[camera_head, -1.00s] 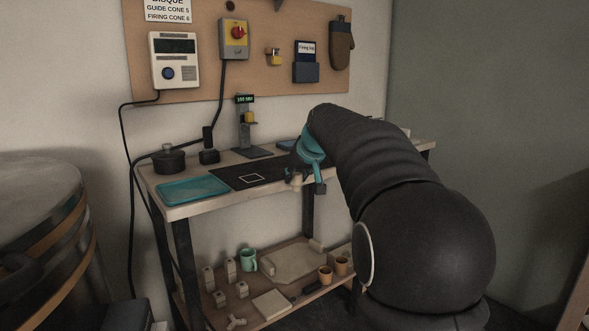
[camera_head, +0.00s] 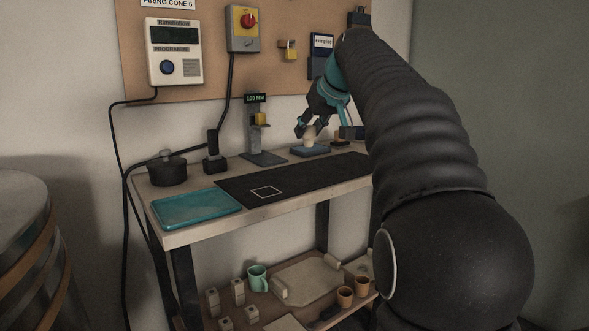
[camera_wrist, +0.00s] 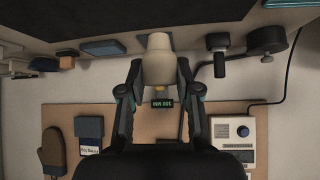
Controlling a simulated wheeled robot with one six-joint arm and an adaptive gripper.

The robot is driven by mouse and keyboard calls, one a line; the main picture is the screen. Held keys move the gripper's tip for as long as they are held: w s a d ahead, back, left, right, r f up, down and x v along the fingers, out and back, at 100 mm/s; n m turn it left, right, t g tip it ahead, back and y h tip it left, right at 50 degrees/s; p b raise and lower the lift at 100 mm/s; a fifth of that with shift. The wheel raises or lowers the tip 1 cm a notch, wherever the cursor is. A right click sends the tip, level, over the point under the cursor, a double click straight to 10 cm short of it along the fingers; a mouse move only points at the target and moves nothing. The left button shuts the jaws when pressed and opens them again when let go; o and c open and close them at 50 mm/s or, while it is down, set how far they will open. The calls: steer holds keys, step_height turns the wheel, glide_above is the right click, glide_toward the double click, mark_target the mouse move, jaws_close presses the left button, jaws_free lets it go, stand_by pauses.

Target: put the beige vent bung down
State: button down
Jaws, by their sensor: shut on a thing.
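The beige vent bung (camera_head: 310,133) is held between the fingers of my gripper (camera_head: 311,127), above the back part of the workbench. In the head view a blue block (camera_head: 310,151) lies just below the bung. In the wrist view that block (camera_wrist: 102,47) shows to the left of the bung, apart from it. My fingers partly hide the bung in the head view.
A black mat (camera_head: 300,178) with a white square outline (camera_head: 267,192) covers the bench middle. A teal tray (camera_head: 195,208) lies at the left. The mat is clear.

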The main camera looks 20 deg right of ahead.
steer(key=w+a+f, duration=0.2)
steer(key=a, duration=0.1)
steer(key=w+a+f+b, duration=0.1)
steer(key=w+a+f, duration=0.1)
steer(key=a, duration=0.1)
steer(key=w+a+f, duration=0.3)
steer(key=shift+a+b, duration=0.25)
steer(key=shift+b, duration=0.05)
steer(key=shift+f+b, duration=0.7)
steer(key=shift+f, duration=1.15)
steer(key=shift+f, duration=0.1)
steer(key=c, duration=0.8)
jaws_free()
steer(key=shift+s+d+r, duration=0.1)
steer(key=shift+r, duration=0.15)
steer(key=p+v, duration=0.1)
steer(key=v, duration=1)
steer(key=shift+s+r, duration=0.2)
steer(key=shift+s, duration=0.05)
